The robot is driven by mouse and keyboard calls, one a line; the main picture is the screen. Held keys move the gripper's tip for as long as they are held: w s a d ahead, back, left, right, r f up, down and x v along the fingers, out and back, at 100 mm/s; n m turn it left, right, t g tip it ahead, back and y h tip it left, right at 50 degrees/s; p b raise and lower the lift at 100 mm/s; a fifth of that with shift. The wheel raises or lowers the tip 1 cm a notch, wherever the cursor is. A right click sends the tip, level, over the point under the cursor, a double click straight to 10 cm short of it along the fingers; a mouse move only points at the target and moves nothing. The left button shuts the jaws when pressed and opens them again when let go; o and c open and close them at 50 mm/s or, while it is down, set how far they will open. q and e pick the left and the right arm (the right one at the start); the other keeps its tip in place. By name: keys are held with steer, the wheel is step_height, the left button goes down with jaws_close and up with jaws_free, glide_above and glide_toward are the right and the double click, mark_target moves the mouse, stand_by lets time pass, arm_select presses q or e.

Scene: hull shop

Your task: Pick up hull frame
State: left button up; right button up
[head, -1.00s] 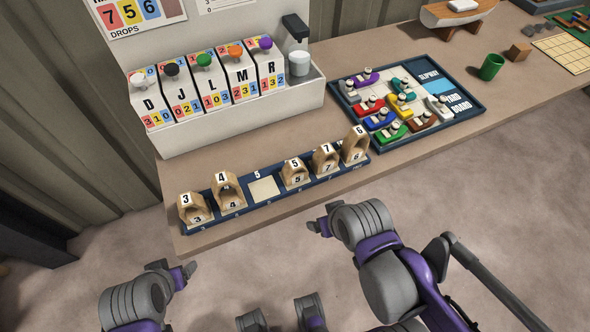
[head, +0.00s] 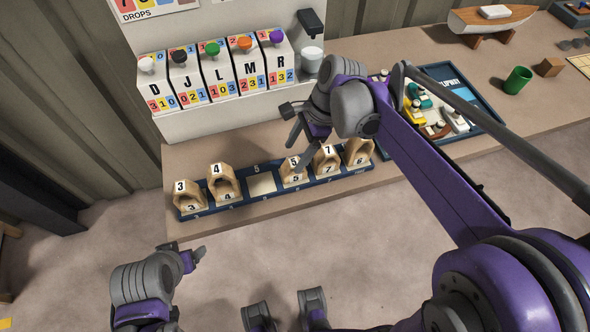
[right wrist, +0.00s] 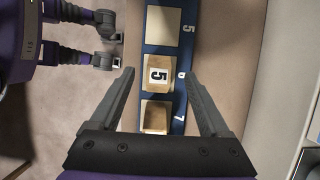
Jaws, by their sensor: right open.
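Several light wooden hull frames with number tags stand in a row on a dark blue rack (head: 231,206) along the front of the bench. Frames 3 (head: 190,197) and 4 (head: 224,184) stand left of an empty pale slot (head: 261,184). Frame 5 (head: 291,177), frame 7 (head: 327,160) and frame 6 (head: 358,153) stand right of it. My right gripper (head: 300,150) is open over frame 5. In the right wrist view frame 5 (right wrist: 158,75) shows between the spread fingers, with no clear contact. My left gripper (head: 192,257) hangs low in front of the bench.
A white dispenser (head: 200,119) with lettered slots stands behind the rack. A blue-edged board (head: 455,70) with toy boats is partly hidden by my right arm. A green cup (head: 518,80) and a wooden block (head: 549,67) stand at the right.

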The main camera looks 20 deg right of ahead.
mark_target(289, 170)
steer(key=shift+x, duration=1.1)
steer(key=shift+d+f+b+x, duration=0.1)
steer(key=shift+d+x, duration=0.1)
steer(key=shift+x, duration=0.7)
steer(key=shift+d+f+b+x, duration=0.1)
steer(key=shift+d+x, duration=0.05)
steer(key=shift+x, duration=0.75)
steer(key=shift+d+f+b+x, duration=0.1)
steer(key=shift+d+x, duration=0.1)
steer(key=shift+x, duration=0.7)
steer(key=shift+c, duration=0.3)
steer(key=shift+r, duration=0.1)
jaws_close()
